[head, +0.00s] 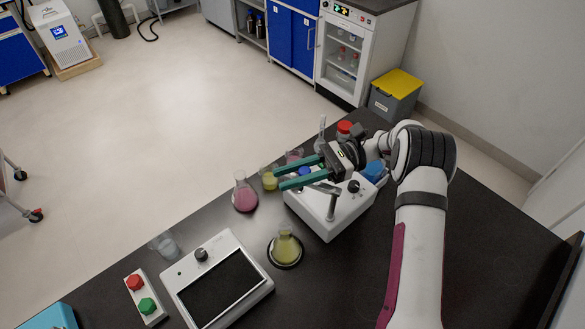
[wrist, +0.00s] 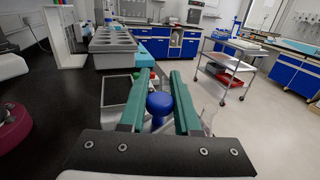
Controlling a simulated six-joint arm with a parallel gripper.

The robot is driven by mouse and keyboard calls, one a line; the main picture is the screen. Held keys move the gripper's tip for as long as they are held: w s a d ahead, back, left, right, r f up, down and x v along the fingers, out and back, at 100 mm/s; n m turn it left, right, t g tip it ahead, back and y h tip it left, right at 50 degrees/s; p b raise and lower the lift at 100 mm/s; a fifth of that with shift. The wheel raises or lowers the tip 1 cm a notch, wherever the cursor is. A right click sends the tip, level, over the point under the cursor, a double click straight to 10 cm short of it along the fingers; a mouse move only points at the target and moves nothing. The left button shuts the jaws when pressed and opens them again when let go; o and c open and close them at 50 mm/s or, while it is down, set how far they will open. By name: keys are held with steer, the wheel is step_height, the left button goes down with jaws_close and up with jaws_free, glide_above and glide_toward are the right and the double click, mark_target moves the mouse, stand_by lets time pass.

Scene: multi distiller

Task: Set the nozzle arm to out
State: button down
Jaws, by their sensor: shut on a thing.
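The white dispenser box (head: 318,222) stands on the dark bench in the head view. A grey post (head: 332,208) rises from it, with the thin nozzle arm (head: 324,187) at its top, partly hidden by my fingers. A round blue knob (head: 304,171) sits between my two green fingers; it also shows in the wrist view (wrist: 159,104). My gripper (head: 279,178) reaches over the box from the right, its fingers pointing left and closed on the knob's sides. The exact join between knob and nozzle arm is hidden.
A flask of yellow liquid (head: 285,248) stands on a dark round plate in front of the box. A pink flask (head: 244,194) and a yellow beaker (head: 268,178) are at its left. A screen panel (head: 217,280) and a red-and-green button box (head: 145,297) lie at front left.

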steer(key=shift+s+n+g+h, duration=0.3)
steer(key=shift+n+g, duration=0.1)
steer(key=shift+g, duration=0.2)
steer(key=c, duration=0.6)
jaws_free()
